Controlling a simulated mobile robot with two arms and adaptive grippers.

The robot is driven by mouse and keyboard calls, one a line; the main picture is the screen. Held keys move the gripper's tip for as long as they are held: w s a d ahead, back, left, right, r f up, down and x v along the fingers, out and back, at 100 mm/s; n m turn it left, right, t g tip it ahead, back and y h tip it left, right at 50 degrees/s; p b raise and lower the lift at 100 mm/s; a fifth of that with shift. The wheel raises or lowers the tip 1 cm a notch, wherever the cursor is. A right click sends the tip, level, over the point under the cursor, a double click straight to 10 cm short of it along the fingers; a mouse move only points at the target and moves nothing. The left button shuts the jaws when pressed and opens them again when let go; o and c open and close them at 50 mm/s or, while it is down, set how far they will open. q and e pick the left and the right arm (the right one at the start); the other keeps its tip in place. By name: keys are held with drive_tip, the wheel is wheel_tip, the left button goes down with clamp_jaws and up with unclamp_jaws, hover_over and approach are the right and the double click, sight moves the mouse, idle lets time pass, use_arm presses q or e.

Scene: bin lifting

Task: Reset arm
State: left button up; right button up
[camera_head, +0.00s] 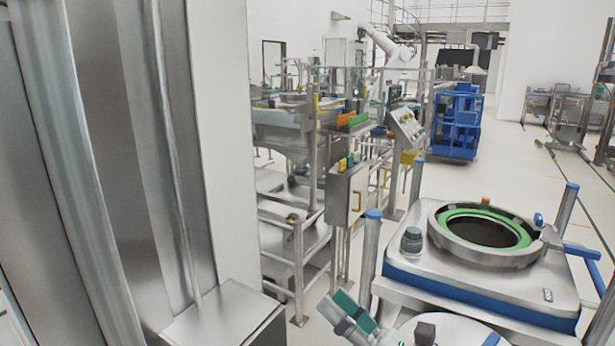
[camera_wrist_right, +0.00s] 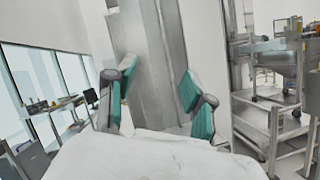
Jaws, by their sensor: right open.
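My right gripper (camera_head: 345,310) shows at the bottom middle of the head view, with teal finger pads. In the right wrist view its two teal-padded fingers (camera_wrist_right: 156,95) stand well apart, with nothing between them. Behind them is a tall steel column. The steel bin (camera_head: 550,288) stands at the right of the head view. It has a round opening with a green ring (camera_head: 447,216) and a blue band round its side. My right gripper is to the left of the bin and apart from it. My left gripper is not in view.
A tall steel column (camera_head: 110,150) fills the left of the head view, close by. Steel frames with a control box (camera_head: 349,194) stand in the middle. A blue cart (camera_head: 457,122) stands farther back. Free floor (camera_head: 500,172) lies behind the bin.

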drive_tip(key=d+f+m+t+h, duration=0.2)
drive_tip(key=d+f+m+h, duration=0.45)
drive_tip(key=m, duration=0.55)
drive_tip(key=d+f+m+t+h, duration=0.1)
drive_tip(key=d+f+m+h, duration=0.2)
drive_tip(key=d+m+h, duration=0.65)
drive_tip(key=s+d+f+m+g+h, duration=0.15)
drive_tip(key=s+f+m+g, duration=0.35)
drive_tip(key=f+m, duration=0.5)
drive_tip(key=s+a+f+m+g+y, duration=0.15)
drive_tip(key=s+f+m+g, duration=0.75)
drive_tip(key=s, duration=0.9)
wheel_tip(320, 180, down, 32)
drive_tip(key=s+n+g+b, duration=0.2)
drive_tip(key=s+n, duration=0.1)
drive_tip(key=s+d+f+g+b, duration=0.1)
drive_tip(key=s+d+f, duration=0.1)
drive_tip(key=s+f, duration=1.3)
drive_tip(key=shift+s+d+f+h, duration=0.25)
drive_tip(key=shift+f+h, duration=0.05)
drive_tip(key=shift+f, duration=0.05)
